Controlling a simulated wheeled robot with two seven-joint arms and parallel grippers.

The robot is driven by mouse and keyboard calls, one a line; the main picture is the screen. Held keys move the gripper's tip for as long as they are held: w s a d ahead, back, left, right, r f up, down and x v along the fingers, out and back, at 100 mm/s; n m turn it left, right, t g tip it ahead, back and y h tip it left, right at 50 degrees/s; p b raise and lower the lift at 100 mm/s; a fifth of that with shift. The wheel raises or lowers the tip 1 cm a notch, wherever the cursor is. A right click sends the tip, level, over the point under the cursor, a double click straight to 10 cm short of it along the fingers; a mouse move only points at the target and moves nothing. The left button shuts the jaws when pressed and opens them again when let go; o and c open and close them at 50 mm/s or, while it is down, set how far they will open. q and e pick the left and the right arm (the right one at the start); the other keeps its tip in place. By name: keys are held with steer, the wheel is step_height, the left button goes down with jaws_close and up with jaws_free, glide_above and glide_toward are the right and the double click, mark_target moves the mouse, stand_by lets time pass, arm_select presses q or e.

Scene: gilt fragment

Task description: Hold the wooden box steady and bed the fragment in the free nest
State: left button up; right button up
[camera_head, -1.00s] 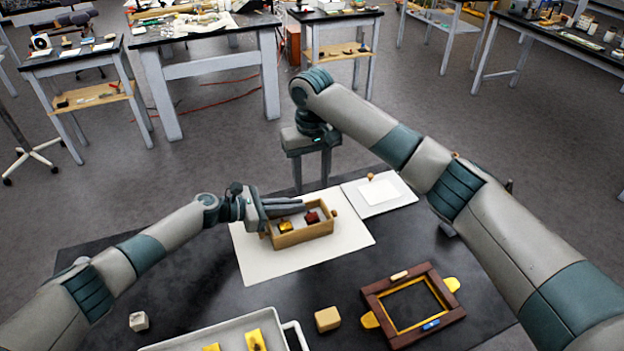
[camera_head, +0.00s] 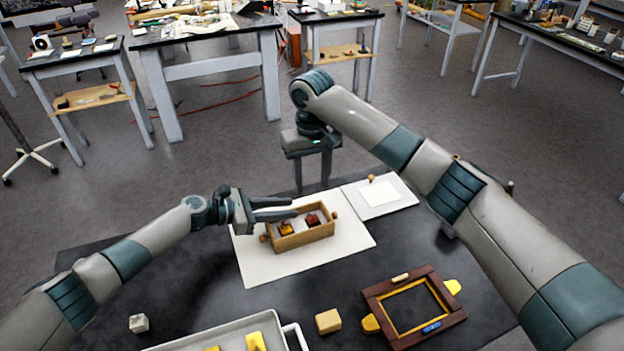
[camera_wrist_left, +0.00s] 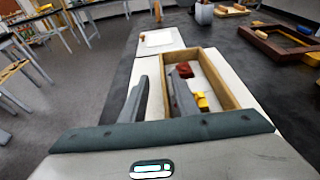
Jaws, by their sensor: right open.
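The wooden box (camera_head: 304,240) lies on a white sheet on the dark table, open at the top. Inside it are a gold piece (camera_head: 287,228) and a dark red piece (camera_head: 312,219); both also show in the left wrist view, gold (camera_wrist_left: 202,101) and red (camera_wrist_left: 184,70). My left gripper (camera_head: 294,208) is open at the box's far left edge, its fingers apart. In the left wrist view one finger is outside the box wall and the other overlaps the box; contact cannot be told. My right gripper (camera_head: 313,186) is open and empty, pointing down beyond the table's far edge.
A white tray (camera_head: 290,327) with gold pieces is at the front. Near it are a tan block (camera_head: 328,320), a pale cube (camera_head: 139,323) and a dark red frame (camera_head: 445,322). A white pad (camera_head: 398,203) lies right of the sheet. Table left of the sheet is clear.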

arm_select(q)
steer(key=v, duration=0.9)
steer(key=shift+a, duration=0.3)
steer(key=w+a+y, duration=0.1)
steer(key=a, duration=0.1)
steer(key=w+a+f+m+t, duration=0.1)
steer(key=w+a, duration=0.1)
steer(key=a, duration=0.1)
steer(key=w+a+m+t+y, duration=0.1)
steer(key=w+a, duration=0.1)
steer(key=a, duration=0.1)
steer(key=shift+w+f+y, duration=0.1)
steer(key=shift+f+y, duration=0.1)
steer(key=shift+y, duration=0.1)
steer(key=w+a+f+m+t+y, duration=0.1)
steer(key=w+a+m+t+y, duration=0.1)
steer(key=a, duration=1.1)
steer(key=w+y, duration=0.1)
steer(key=w, duration=0.1)
steer(key=shift+w+a+t+y, duration=0.15)
steer(key=shift+w+t+y, duration=0.25)
